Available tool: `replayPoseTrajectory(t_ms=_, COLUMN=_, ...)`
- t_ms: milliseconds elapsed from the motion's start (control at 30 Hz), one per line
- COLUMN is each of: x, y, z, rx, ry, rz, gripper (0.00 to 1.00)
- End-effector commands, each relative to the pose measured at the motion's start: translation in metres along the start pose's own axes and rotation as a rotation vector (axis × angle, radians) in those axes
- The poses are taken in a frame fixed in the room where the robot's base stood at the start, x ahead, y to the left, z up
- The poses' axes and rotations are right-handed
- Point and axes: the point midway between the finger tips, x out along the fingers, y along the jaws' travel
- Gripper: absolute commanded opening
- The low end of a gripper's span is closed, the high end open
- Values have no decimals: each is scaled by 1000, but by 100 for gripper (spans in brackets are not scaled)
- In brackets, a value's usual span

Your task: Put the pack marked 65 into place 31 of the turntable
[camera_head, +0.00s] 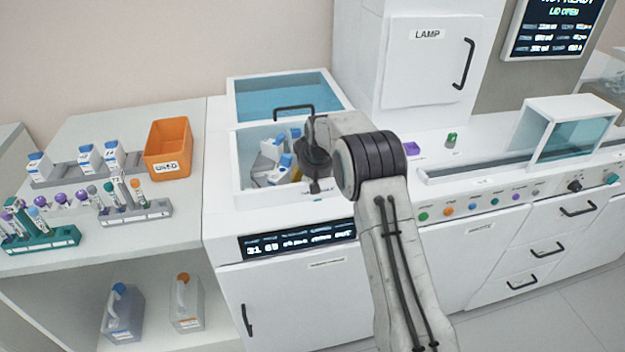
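The turntable compartment (240,178) is an open white well in the machine, its blue-tinted lid (280,95) raised behind it. Inside are several white-and-grey packs with blue caps, one of them a tilted-looking pack (282,170). Place numbers are not readable. My gripper (315,187) points down over the right part of the well, at its front edge in the picture. Its fingers are small and dark, so I cannot tell whether they are open or hold anything. Three blue-capped packs, a left one (38,166), a middle one (90,158) and a right one (114,154), stand in a grey rack; their marks are unreadable.
An orange bin (168,150) and tube racks (136,212) stand on the left bench. A lamp cabinet (425,62) rises behind my arm, and a clear-sided cover (568,135) stands at right.

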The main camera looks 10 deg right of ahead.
Motion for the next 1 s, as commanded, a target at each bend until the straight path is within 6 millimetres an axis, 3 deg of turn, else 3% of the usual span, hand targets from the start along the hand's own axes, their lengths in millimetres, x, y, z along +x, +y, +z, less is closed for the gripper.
replayPoseTrajectory(t_ms=233, x=-17, y=0, z=0, rx=0, ry=0, rz=0, gripper=72)
replayPoseTrajectory(t_ms=700, x=-94, y=0, z=1, rx=1, ry=-1, rz=0, gripper=72)
replayPoseTrajectory(t_ms=1000, x=-118, y=0, z=0, rx=1, ry=-2, rz=0, gripper=72)
